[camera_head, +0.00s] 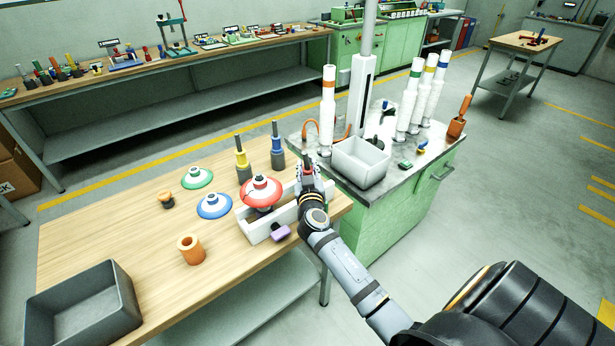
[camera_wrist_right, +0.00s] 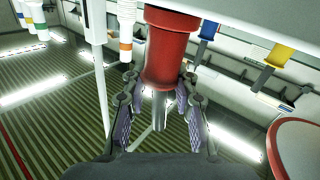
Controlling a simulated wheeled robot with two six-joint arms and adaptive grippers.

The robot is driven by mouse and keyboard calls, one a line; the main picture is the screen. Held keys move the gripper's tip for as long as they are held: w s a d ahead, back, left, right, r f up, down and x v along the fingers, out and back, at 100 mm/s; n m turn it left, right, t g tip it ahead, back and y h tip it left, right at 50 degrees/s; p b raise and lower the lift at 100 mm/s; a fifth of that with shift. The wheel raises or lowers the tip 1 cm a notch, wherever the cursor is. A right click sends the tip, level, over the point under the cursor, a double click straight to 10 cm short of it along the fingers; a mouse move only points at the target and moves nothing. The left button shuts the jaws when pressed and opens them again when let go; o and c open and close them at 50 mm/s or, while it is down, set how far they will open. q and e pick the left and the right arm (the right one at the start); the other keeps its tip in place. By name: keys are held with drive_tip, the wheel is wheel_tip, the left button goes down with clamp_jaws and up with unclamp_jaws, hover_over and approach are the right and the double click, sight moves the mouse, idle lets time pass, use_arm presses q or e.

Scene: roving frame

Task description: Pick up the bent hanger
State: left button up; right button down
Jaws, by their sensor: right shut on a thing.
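A red hanger (camera_wrist_right: 168,50) with a collar and a grey metal end is between the fingers of my right gripper (camera_wrist_right: 160,105). The fingers are shut on it. In the head view, my right gripper (camera_head: 309,172) is at the right end of the wooden table, beside the white rack, with a little red showing at its tip. A yellow hanger (camera_head: 243,162) and a blue hanger (camera_head: 277,147) stand upright on the table to its left. I cannot make out a bend in any of them. My left gripper is out of view.
A red disc (camera_head: 260,190) sits on the white rack (camera_head: 262,232) close to my gripper. Green (camera_head: 197,178) and blue (camera_head: 214,206) discs lie to the left. A grey bin (camera_head: 110,318) is at front left. Right, a green cabinet bears a pale tray (camera_head: 350,172) and white bobbins (camera_head: 407,105).

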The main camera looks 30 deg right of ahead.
wheel_tip(320, 180, up, 18)
idle(0.6)
